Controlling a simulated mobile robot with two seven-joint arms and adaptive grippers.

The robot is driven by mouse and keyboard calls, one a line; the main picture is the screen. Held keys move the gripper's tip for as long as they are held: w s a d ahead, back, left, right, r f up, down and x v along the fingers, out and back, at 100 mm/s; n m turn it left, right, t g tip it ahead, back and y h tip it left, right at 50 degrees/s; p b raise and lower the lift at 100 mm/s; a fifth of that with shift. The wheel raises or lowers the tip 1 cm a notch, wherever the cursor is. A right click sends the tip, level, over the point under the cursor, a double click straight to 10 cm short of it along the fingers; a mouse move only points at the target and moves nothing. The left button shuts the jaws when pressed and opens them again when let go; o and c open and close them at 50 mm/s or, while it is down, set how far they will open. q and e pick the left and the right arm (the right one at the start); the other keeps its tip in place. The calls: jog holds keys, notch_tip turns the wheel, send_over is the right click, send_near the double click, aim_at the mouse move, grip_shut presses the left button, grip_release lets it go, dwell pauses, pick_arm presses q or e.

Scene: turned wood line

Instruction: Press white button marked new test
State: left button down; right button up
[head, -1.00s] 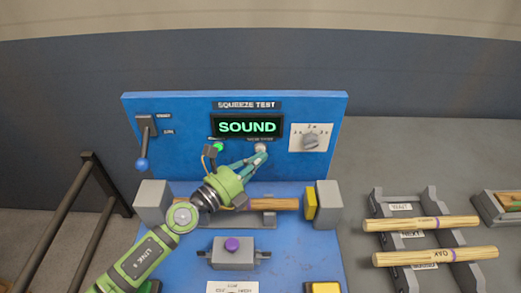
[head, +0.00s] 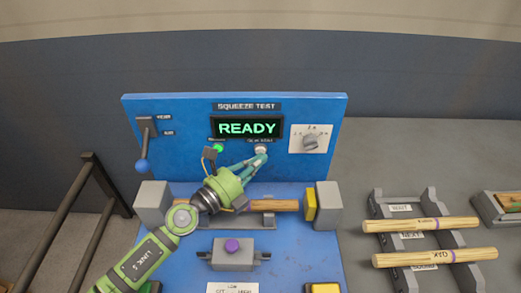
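The white button (head: 261,149) sits on the blue upright panel (head: 180,110), below the display and right of a lit green lamp (head: 218,147). My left gripper (head: 262,157) has its fingertips together at the white button, touching it or very close, and partly covers it. The fingers look shut with nothing between them. The display (head: 247,128) reads READY in green under a SQUEEZE TEST label. My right gripper does not show in the head view.
A lever (head: 143,150) and a rotary knob (head: 311,143) flank the display. A purple button (head: 232,245) is in front. Two rods lie on a grey rack (head: 430,198) at right.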

pick_arm(q)
jog(key=shift+s, duration=0.4)
jog(key=shift+s+p, duration=0.85)
jog(key=shift+s, duration=1.65)
